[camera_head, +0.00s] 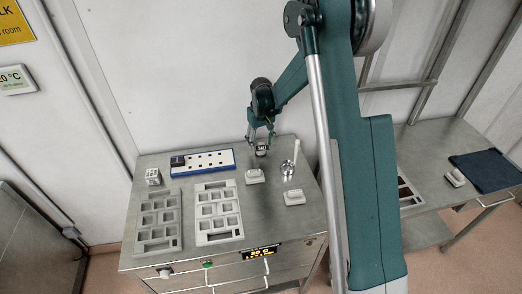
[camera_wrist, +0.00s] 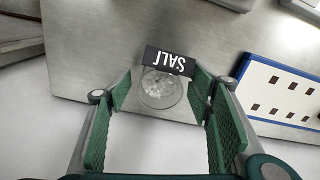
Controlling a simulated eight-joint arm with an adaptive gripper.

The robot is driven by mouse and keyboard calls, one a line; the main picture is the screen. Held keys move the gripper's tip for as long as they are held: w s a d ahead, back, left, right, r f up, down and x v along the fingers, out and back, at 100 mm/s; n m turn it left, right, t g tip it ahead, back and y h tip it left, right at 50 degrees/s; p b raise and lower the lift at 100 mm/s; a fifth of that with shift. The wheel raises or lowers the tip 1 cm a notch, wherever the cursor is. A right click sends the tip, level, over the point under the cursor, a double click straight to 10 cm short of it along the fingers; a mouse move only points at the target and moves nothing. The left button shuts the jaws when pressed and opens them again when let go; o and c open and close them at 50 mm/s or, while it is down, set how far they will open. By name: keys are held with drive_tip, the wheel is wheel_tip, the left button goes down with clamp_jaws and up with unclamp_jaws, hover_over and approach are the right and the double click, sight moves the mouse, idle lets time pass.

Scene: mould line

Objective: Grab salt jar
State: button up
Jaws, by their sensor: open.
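The salt jar (camera_wrist: 160,88) is small and clear, with white grains inside and a black label reading SALT. In the wrist view it sits between the green finger pads of my gripper (camera_wrist: 161,96), with the pads apart on either side of it. In the head view my gripper (camera_head: 261,136) points down at the back of the steel table, over the small jar (camera_head: 261,151). My gripper is open. Contact between the pads and the jar cannot be made out.
On the steel table (camera_head: 165,262), a blue-edged white board (camera_head: 222,164) lies left of the jar. Two grey mould trays (camera_head: 159,203) (camera_head: 217,225) lie in front. White blocks (camera_head: 255,176) (camera_head: 295,197) and a metal pot (camera_head: 288,169) stand nearby. A dark cloth (camera_head: 488,170) lies on the right table.

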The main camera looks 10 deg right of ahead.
drive_tip(key=shift+f, duration=1.25)
drive_tip(key=shift+c, duration=0.6)
drive_tip(key=c, duration=0.9)
